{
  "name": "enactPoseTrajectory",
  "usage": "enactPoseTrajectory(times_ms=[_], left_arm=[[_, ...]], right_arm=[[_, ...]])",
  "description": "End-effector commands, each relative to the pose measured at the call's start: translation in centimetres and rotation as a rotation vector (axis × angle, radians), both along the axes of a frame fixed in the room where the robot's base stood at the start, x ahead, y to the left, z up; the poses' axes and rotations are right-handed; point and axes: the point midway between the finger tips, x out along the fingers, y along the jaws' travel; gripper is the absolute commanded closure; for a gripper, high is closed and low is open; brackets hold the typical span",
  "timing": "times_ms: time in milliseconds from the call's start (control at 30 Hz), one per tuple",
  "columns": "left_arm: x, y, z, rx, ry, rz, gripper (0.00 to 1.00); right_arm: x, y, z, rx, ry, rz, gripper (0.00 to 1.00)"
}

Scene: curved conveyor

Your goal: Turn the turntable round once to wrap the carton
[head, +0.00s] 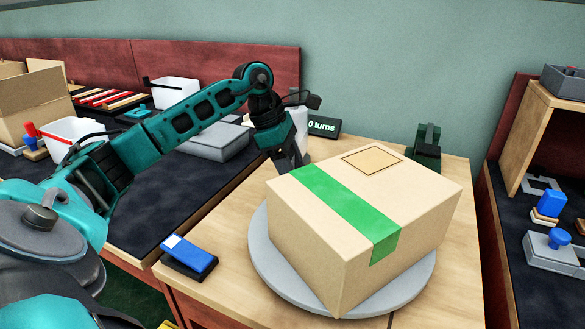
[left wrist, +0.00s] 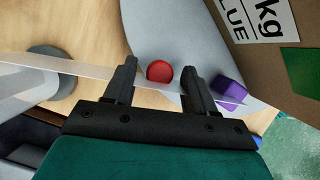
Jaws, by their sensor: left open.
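The tan carton (head: 365,225) with a green band sits on the round grey turntable (head: 262,255). The carton (left wrist: 290,85) and pale turntable (left wrist: 185,30) also show in the left wrist view. A red round knob (left wrist: 159,71) is at the turntable's edge, between the fingertips of my open left gripper (left wrist: 160,75); contact cannot be told. A purple piece (left wrist: 229,90) is beside the right finger. A translucent film strip (left wrist: 70,68) runs from a pale upright roll (left wrist: 25,88) toward the fingers. In the head view my left gripper (head: 298,158) is behind the carton's left side.
A sign (head: 322,127) reading "0 turns" stands behind the turntable. A blue device (head: 190,256) lies at the table's left edge. A dark green device (head: 427,145) stands behind the carton. A shelf unit (head: 525,125) is at the right.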

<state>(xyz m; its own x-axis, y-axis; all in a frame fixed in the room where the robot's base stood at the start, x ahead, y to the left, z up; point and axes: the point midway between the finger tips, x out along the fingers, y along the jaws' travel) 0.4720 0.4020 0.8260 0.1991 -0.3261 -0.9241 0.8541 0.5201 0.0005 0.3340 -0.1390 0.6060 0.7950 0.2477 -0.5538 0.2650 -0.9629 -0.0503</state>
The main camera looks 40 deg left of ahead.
Motion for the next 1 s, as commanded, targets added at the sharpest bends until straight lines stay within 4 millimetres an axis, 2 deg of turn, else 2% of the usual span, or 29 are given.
enactPoseTrajectory(times_ms=[67,600,1000], left_arm=[[0.00,-0.01,0.00,0.000,0.000,0.000,0.46],[0.00,0.00,0.04,-0.001,-0.001,0.000,0.98],[0.03,-0.05,0.08,-0.001,0.000,0.001,1.00]], right_arm=[[0.02,0.01,0.03,-0.001,-0.001,0.001,1.00],[-0.03,-0.06,-0.18,-0.004,0.000,0.003,1.00],[-0.03,-0.10,-0.22,-0.006,0.001,0.003,1.00]])
